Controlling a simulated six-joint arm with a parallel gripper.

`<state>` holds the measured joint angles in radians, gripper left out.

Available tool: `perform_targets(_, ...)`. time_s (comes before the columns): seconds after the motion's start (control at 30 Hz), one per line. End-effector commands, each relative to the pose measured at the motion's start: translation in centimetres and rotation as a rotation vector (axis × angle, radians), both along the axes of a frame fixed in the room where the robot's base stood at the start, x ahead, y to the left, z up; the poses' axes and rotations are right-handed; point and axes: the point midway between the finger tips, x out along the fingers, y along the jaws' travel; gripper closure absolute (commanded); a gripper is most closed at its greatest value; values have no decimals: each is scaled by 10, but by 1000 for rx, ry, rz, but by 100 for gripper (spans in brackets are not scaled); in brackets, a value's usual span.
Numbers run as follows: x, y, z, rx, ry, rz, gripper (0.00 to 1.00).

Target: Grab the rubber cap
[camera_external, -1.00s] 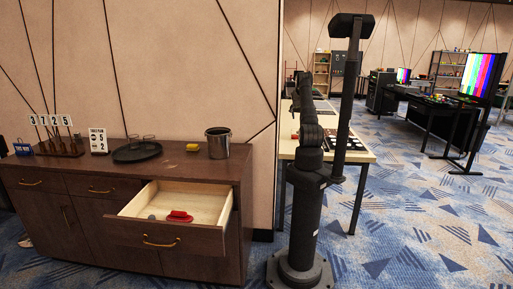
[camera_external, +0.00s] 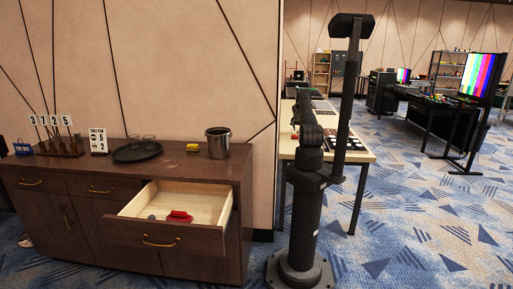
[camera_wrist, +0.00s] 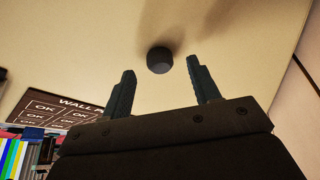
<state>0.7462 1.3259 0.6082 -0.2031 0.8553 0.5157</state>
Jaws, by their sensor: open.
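A small dark grey round cap (camera_wrist: 160,60), which looks like the rubber cap, sits on the cream tabletop (camera_wrist: 110,35) in the wrist view. My gripper (camera_wrist: 160,78) is open, with its two dark fingers apart and nothing between them. The cap lies just past the fingertips, roughly centred between them. I cannot tell the exact height of the fingers above the table. In the external view my arm reaches away over the table (camera_external: 357,151), and the gripper and cap cannot be made out there.
A panel with "OK" boxes (camera_wrist: 45,108) lies at the left of the wrist view, with coloured items below it. A small dark thing (camera_wrist: 3,74) is at the left edge. The tabletop around the cap is clear. An open drawer (camera_external: 205,207) stands left of my base.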

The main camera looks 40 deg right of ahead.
Motion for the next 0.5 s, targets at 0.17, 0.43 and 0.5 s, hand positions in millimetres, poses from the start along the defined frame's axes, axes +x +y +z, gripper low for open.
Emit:
perform_targets(0.17,2,-6,-15,-1,-1,0,44)
perform_targets(0.43,3,-7,-17,0,-2,2,44)
perform_targets(0.5,3,-7,-17,0,-2,2,54)
